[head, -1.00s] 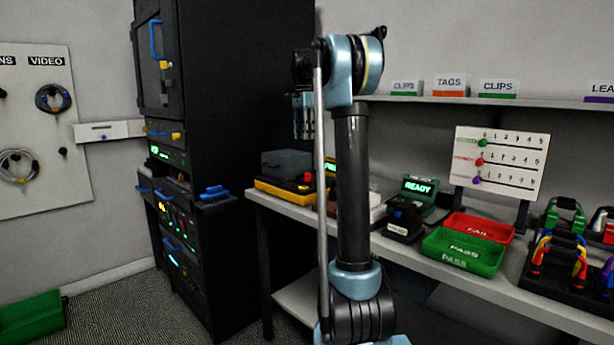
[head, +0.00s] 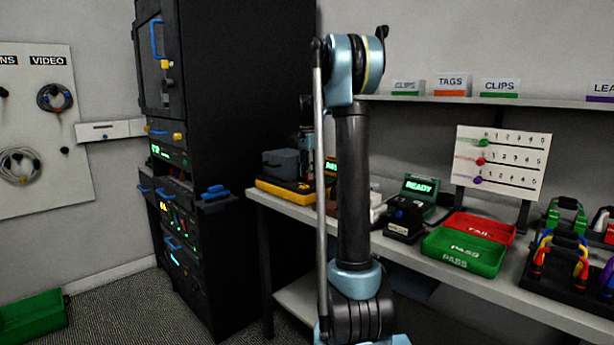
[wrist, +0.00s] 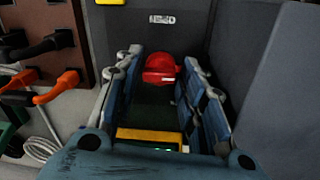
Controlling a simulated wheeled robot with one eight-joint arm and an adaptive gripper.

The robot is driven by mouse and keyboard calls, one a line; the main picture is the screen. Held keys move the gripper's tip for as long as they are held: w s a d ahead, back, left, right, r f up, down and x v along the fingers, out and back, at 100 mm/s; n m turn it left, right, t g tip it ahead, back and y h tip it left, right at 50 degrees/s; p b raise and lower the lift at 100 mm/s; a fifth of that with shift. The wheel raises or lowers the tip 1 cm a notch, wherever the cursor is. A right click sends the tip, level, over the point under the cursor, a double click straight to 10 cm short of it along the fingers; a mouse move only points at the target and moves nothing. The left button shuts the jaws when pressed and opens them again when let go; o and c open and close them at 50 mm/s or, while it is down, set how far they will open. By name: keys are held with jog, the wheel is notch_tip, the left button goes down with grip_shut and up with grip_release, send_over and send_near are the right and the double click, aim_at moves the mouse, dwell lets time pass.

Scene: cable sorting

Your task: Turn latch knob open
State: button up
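The red latch knob (wrist: 160,68) shows in the wrist view, at the far end of the space between my fingers, in front of a dark grey panel. My gripper (wrist: 164,60) is open, with one blue-grey finger on each side of the knob. I cannot tell whether the fingers touch it. In the head view my gripper (head: 307,148) points down at the right end of the yellow-based case (head: 285,192) with a grey box (head: 280,163) on top. The knob is hidden there behind my gripper and arm.
In the head view a green PASS tray (head: 464,252) and red FAIL tray (head: 480,226) are further right on the bench.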

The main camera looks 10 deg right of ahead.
jog(key=shift+f, duration=0.45)
